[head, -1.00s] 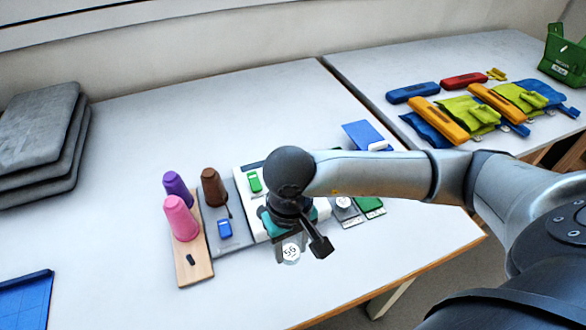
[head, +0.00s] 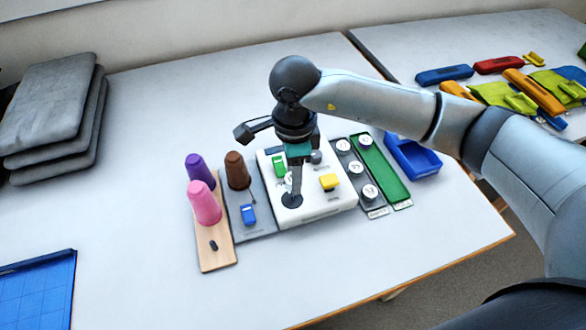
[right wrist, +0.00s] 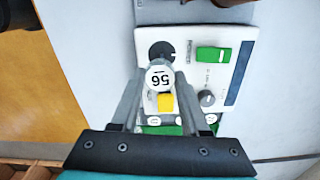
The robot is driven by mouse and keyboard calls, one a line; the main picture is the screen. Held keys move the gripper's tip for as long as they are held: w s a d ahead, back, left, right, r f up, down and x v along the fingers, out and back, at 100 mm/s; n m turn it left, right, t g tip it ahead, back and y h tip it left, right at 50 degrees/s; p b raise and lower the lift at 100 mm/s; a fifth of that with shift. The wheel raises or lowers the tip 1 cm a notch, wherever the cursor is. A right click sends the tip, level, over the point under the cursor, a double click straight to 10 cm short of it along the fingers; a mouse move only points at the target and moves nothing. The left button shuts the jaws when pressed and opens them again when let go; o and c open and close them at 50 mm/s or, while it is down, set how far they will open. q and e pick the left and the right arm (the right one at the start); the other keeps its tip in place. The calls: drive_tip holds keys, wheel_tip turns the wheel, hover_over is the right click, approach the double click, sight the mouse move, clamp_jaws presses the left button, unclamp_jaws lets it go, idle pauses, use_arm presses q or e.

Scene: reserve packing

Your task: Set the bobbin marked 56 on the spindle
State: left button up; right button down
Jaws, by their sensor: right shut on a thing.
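My right gripper (head: 293,186) is shut on the bobbin marked 56 (right wrist: 160,78), whose white top faces the wrist camera between the fingers. In the head view the fingers largely hide the bobbin. The gripper points down over the front left of the white machine (head: 315,208). A black round base (head: 292,201), apparently the spindle's place, lies right by the fingertips; it also shows just beyond the bobbin in the right wrist view (right wrist: 160,50). The spindle pin is not clear, and I cannot tell whether bobbin and base touch. My left gripper is out of view.
The machine carries a green switch (head: 279,167), a yellow button (head: 329,182) and a grey knob (head: 316,157). Pink (head: 205,205), purple (head: 198,170) and brown (head: 237,170) cones stand left. A grey bobbin tray (head: 376,209), green tray (head: 383,172) and blue bin (head: 414,160) stand right.

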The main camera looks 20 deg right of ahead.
drive_tip(key=shift+w+m, duration=0.15)
drive_tip(key=shift+m, duration=0.15)
drive_tip(key=shift+f+b, duration=1.4)
drive_tip(key=shift+f, duration=0.7)
drive_tip(key=shift+a+b, duration=0.1)
drive_tip(key=shift+b, duration=0.25)
drive_tip(key=shift+f+b, duration=1.1)
drive_tip(key=shift+b, duration=0.15)
idle(0.7)
unclamp_jaws()
idle(0.7)
drive_tip(key=shift+r, duration=0.1)
